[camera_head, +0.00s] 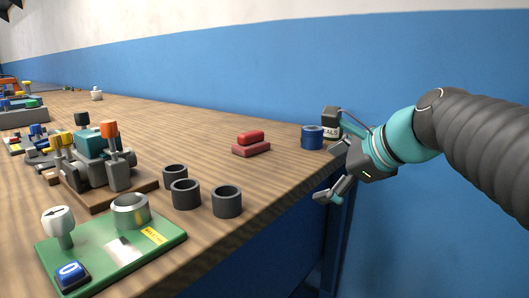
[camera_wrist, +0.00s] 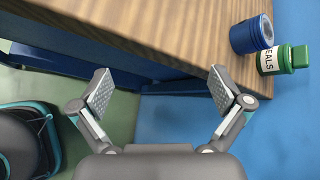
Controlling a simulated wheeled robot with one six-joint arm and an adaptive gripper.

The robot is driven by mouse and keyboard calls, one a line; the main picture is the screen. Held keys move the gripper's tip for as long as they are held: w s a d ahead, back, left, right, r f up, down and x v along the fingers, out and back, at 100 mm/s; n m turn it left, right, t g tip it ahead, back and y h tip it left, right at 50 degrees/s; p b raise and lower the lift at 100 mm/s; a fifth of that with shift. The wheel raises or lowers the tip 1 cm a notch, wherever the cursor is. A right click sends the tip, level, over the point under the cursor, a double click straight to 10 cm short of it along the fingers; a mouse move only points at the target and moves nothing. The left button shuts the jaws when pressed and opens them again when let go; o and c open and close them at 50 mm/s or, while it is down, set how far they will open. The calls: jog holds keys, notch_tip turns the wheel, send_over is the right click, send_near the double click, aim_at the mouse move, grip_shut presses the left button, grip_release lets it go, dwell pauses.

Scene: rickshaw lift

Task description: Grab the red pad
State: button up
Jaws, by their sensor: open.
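The red pad (camera_head: 251,143) lies on the wooden table near its right edge in the head view. It looks like a smaller red block on a wider darker red base. My gripper (camera_head: 335,172) is open and empty, to the right of the pad and just off the table's edge. In the wrist view my gripper (camera_wrist: 158,92) has its two fingers spread wide, with the table's edge and floor beyond them. The red pad does not show in the wrist view.
Dark rings (camera_head: 186,194), a green board (camera_head: 110,245) and a fixture (camera_head: 95,165) stand to the left. The table (camera_head: 262,188) is clear around the pad.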

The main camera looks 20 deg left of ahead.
aim_at(255, 133)
jog(key=w+a+r+m+y, duration=0.1)
jog(key=a+r+m, duration=0.1)
jog(key=w+a+r+m+y+b, duration=0.1)
jog(key=w+a+r+m, duration=0.1)
jog(key=w+a+r+m+y, duration=0.1)
jog(key=w+a+r+m, duration=0.1)
jog(key=a, duration=0.1)
jog(key=shift+w+r, duration=0.25)
jog(key=shift+r, duration=0.05)
jog(key=shift+w+a+m+y, duration=0.2)
jog(key=shift+a+m+y, duration=0.1)
jog(key=shift+a, duration=0.1)
jog(key=b+x, duration=0.1)
jog(key=x, duration=0.6)
jog(key=shift+w+a+f, duration=0.1)
jog(key=shift+a, duration=0.15)
jog(key=shift+r+b+x, duration=0.15)
jog(key=shift+b+x, duration=0.05)
jog(key=shift+x, duration=1.2)
jog(key=shift+r+b+x, duration=0.2)
jog(key=shift+x, duration=1.2)
jog(key=shift+a, duration=0.2)
jog(key=c, duration=1.2)
